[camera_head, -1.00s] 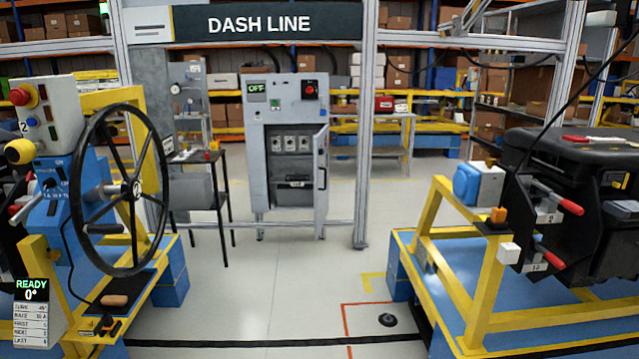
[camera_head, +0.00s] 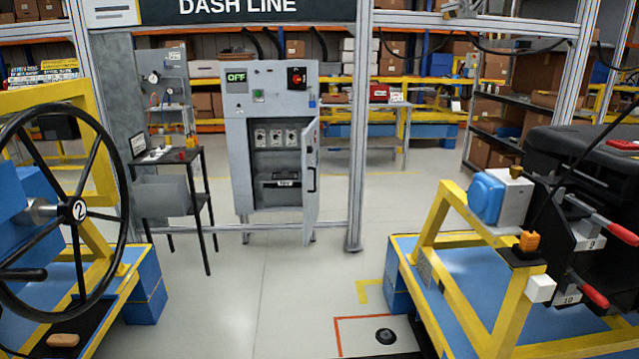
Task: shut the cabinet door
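A grey electrical cabinet (camera_head: 237,150) stands ahead, left of the middle, behind the frame of the line. Its panel has a display reading OFF (camera_head: 236,77) and a red rotary switch (camera_head: 297,78). The cabinet door (camera_head: 311,180) is hinged on the right and stands wide open toward me, seen nearly edge-on, with a dark handle (camera_head: 312,180). Inside show three white-faced units (camera_head: 276,137) and a dark labelled box lower down. Neither of my grippers is in view.
A black table (camera_head: 170,157) stands left of the cabinet. A large handwheel (camera_head: 75,210) on a yellow and blue stand is near left. A yellow frame (camera_head: 455,275) with a black module is near right. A metal post (camera_head: 358,130) stands right of the door. The floor (camera_head: 275,280) between is clear.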

